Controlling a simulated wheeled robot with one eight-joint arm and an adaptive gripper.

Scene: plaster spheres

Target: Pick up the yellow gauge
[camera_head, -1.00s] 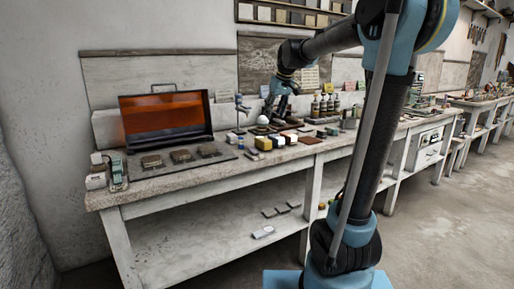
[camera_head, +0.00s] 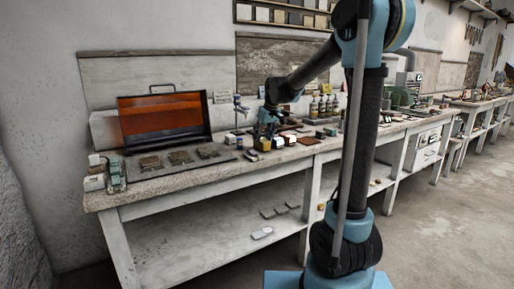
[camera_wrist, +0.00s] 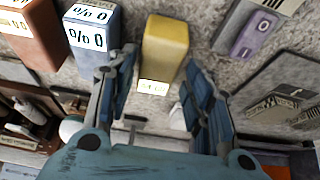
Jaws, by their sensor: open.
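The yellow gauge (camera_wrist: 165,48) is a small upright block with a pale label at its lower end in the wrist view. It stands on the grey stone bench top (camera_wrist: 205,72). My gripper (camera_wrist: 163,70) is open, with one finger on each side of the gauge in the picture. No contact between fingers and gauge is visible. In the head view my gripper (camera_head: 267,136) hangs low over the bench among the small blocks, and the gauge is hard to make out there.
A blue block (camera_wrist: 92,38) labelled "% 0" stands close left of the gauge, with a brown block (camera_wrist: 35,32) beyond it. A purple-grey block (camera_wrist: 252,28) lies to the right. An orange-lidded case (camera_head: 165,118) stands left on the bench.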

